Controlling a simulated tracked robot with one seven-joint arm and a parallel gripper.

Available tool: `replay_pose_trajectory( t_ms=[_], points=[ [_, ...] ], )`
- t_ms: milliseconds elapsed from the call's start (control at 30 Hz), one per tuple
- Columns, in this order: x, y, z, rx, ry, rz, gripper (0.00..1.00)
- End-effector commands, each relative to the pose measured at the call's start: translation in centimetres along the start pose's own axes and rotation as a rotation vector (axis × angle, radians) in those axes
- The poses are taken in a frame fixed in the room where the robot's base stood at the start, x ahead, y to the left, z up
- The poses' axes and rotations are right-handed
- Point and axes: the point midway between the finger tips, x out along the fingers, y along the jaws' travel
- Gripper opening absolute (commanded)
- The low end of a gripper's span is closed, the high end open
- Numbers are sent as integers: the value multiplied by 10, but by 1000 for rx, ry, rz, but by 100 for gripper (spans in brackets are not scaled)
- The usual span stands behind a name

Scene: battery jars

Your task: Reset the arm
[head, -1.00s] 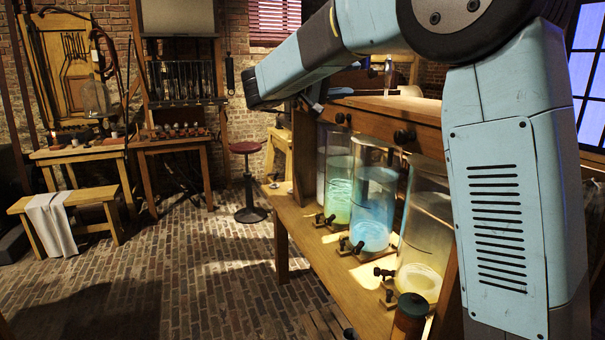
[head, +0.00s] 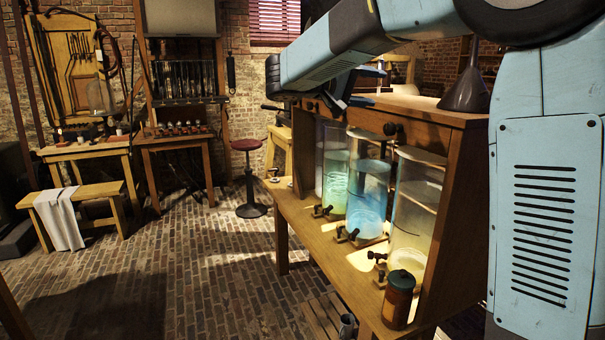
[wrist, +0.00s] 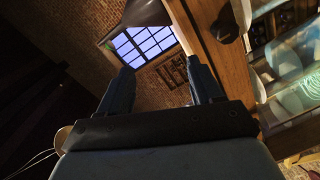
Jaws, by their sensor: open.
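My arm crosses the upper right of the head view, over the wooden jar cabinet (head: 462,190). My gripper (wrist: 160,80) shows in the wrist view with its two dark fingers apart and nothing between them. In the head view the fingers are partly hidden behind the arm, near the cabinet top. Several glass jars stand in the cabinet: a green-tinted one (head: 335,180), a blue one (head: 368,195) and a pale one (head: 415,215). Each has a dark tap at its foot.
A brown jar with a dark lid (head: 398,300) stands at the shelf's front. A dark funnel (head: 468,88) is on the cabinet top. A red stool (head: 246,146), a bench (head: 75,200) and work tables stand further off. The brick floor (head: 190,270) at left is mostly clear.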

Motion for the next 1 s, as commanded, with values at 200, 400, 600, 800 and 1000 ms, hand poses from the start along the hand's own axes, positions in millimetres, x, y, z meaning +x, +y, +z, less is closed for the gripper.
replay_pose_trajectory(
  t_ms=[200, 400, 600, 800, 1000],
  points=[
    [30, 3, 48, -58, -78, -144, 65],
    [55, -1, 123, -109, -169, -374, 65],
    [60, -13, 199, -109, -226, -625, 65],
    [47, -28, 265, -51, -243, -865, 65],
    [24, -45, 318, 67, -221, -1078, 65]
  ],
)
